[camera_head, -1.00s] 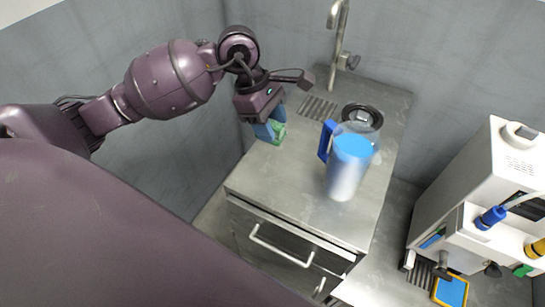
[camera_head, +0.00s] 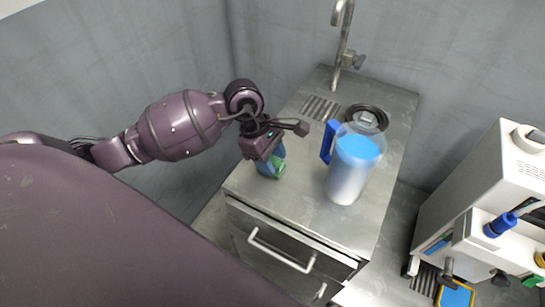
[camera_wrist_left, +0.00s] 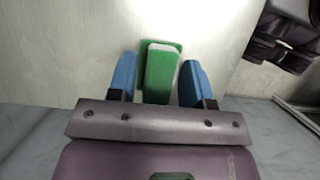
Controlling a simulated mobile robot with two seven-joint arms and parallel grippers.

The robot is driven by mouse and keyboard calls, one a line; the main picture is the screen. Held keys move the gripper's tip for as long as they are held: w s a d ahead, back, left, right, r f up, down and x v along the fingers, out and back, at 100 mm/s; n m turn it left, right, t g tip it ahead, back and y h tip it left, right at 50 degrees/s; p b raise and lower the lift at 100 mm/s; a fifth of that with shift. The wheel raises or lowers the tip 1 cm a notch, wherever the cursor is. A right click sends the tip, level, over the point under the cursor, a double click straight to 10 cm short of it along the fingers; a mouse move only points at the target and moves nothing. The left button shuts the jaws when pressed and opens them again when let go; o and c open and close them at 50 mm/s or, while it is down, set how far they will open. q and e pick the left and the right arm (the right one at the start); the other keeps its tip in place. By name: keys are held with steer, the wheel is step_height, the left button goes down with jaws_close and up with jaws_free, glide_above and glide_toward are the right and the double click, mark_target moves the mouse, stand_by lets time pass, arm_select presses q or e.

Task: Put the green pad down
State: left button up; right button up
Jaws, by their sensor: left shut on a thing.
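The green pad (camera_wrist_left: 161,75) is a small block with a pale face. In the left wrist view it sits between the two blue fingers of my left gripper (camera_wrist_left: 160,85). In the head view the left gripper (camera_head: 271,163) is low over the steel counter's left part, shut on the pad (camera_head: 279,166). The pad is at or just above the counter top; I cannot tell if it touches. My right gripper is not in view.
A clear pitcher with blue contents and a blue handle (camera_head: 352,167) stands on the counter (camera_head: 300,199), right of the gripper. A round black-rimmed item (camera_head: 367,117) and a tap (camera_head: 342,38) are behind. A white machine (camera_head: 495,190) stands at right. The counter's front left is clear.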

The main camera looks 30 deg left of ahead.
arm_select(q)
steer(key=shift+r, duration=0.1)
steer(key=o, duration=0.7)
steer(key=shift+o, duration=0.7)
steer(key=shift+r, duration=0.2)
steer(key=p+v, duration=0.1)
steer(key=v, duration=1)
steer(key=shift+a+r, duration=0.15)
steer(key=shift+r, duration=0.2)
